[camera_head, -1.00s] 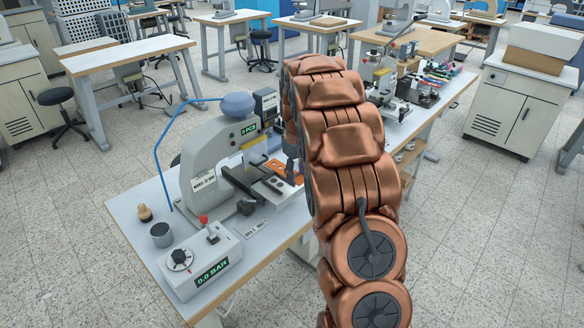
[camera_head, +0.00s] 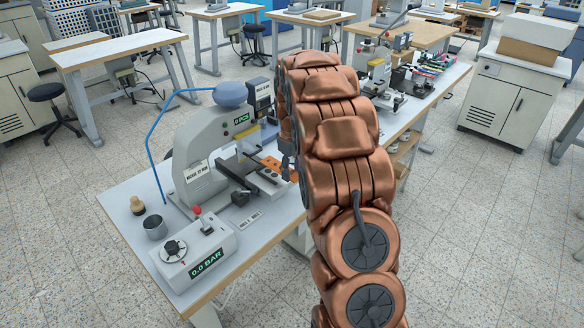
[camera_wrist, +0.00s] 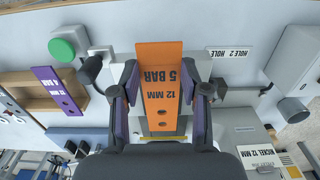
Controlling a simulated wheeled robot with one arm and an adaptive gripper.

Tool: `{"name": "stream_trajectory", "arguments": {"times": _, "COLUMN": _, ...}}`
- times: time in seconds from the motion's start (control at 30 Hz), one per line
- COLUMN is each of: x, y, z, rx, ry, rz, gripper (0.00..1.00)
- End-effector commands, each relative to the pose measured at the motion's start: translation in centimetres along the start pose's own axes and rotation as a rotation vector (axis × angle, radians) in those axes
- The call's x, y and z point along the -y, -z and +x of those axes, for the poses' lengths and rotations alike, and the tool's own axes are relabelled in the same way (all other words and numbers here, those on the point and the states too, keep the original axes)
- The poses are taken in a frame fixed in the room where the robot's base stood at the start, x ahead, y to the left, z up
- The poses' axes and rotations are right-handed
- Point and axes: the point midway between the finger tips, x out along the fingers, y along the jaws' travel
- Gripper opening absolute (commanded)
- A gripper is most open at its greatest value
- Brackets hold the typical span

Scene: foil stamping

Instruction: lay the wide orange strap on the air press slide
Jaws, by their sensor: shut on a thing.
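The wide orange strap (camera_wrist: 160,62), printed "12 MM 5 BAR", shows in the wrist view between the two fingers of my gripper (camera_wrist: 162,88), which is shut on its sides. Its lettering reads upside down there. In the head view an orange piece (camera_head: 270,162) lies over the slide of the air press (camera_head: 192,150), beside my gripper, which is mostly hidden by my arm. The pale grey slide (camera_wrist: 190,68) shows around and below the strap in the wrist view. I cannot tell whether the strap touches it.
A purple strap (camera_wrist: 58,90) lies on a wooden holder at left in the wrist view. A green button (camera_wrist: 62,50) is near it. The bench front is clear.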

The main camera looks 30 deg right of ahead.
Motion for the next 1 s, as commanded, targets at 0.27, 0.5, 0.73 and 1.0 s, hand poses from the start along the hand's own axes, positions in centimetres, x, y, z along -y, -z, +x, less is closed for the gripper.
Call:
{"name": "stream_trajectory", "arguments": {"times": 0.27, "x": 0.0, "y": 0.1, "z": 1.9, "rx": -0.002, "ry": -0.002, "rz": -0.001, "gripper": 0.21}}
{"name": "stream_trajectory", "arguments": {"times": 0.5, "x": 0.0, "y": 0.1, "z": 3.4, "rx": -0.001, "ry": -0.002, "rz": -0.001, "gripper": 0.21}}
{"name": "stream_trajectory", "arguments": {"times": 0.73, "x": 0.0, "y": 0.1, "z": 3.9, "rx": -0.001, "ry": -0.002, "rz": -0.001, "gripper": 0.21}}
{"name": "stream_trajectory", "arguments": {"times": 1.0, "x": 0.0, "y": 0.0, "z": 3.9, "rx": -0.001, "ry": -0.001, "rz": -0.001, "gripper": 0.21}}
